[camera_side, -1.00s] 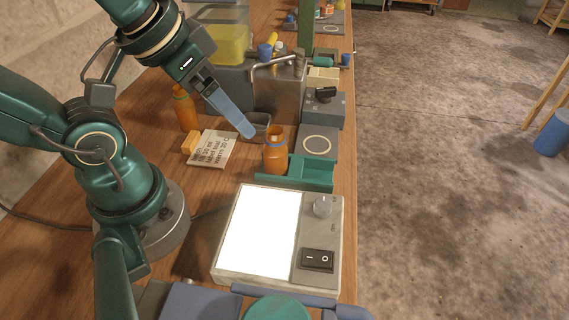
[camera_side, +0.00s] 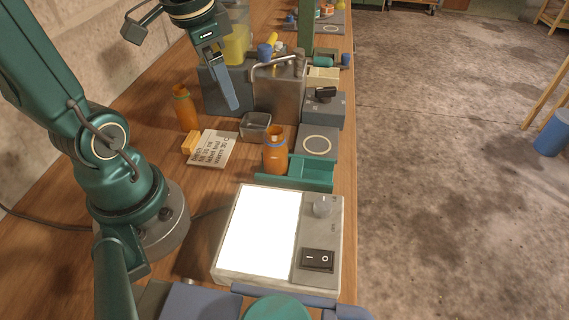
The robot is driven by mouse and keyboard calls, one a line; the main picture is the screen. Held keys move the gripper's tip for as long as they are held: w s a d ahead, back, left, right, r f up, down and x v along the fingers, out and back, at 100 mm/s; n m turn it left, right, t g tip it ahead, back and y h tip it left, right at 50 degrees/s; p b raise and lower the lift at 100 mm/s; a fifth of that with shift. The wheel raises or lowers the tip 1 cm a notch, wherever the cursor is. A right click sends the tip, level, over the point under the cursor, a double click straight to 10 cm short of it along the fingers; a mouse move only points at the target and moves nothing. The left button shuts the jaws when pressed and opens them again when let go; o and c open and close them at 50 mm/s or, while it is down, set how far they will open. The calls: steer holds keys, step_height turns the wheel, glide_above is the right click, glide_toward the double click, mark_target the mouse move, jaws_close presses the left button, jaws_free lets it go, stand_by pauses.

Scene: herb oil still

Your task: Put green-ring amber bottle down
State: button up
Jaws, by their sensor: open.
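One amber bottle (camera_side: 185,108) stands upright on the wooden bench at the back left, behind the written card; its neck ring looks greenish. A second amber bottle (camera_side: 275,152) stands upright at the left end of the green tray, with a bluish ring at its neck. My gripper (camera_side: 231,106) is open and empty, raised in front of the grey still body, between and above the two bottles. It touches neither bottle. Its blue fingers overlap in this view, so the gap between them is hidden.
A small metal dish (camera_side: 256,125) lies below my gripper. A green tray (camera_side: 312,173), a grey plate with a ring (camera_side: 317,143) and a lit white panel (camera_side: 262,232) fill the right side.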

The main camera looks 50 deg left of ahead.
mark_target(182, 96)
steer(key=s+a+f+g, duration=0.1)
steer(key=a+f, duration=0.1)
steer(key=a, duration=0.2)
steer(key=s+a+f+m+h, duration=0.1)
steer(key=a+f, duration=0.1)
steer(key=a, duration=0.3)
steer(key=s+a+f+m+g, duration=0.1)
steer(key=a+f, duration=0.1)
steer(key=a, duration=0.3)
steer(key=shift+s+g, duration=0.3)
steer(key=shift+s+a+f, duration=0.1)
steer(key=shift+f, duration=2.5)
jaws_close()
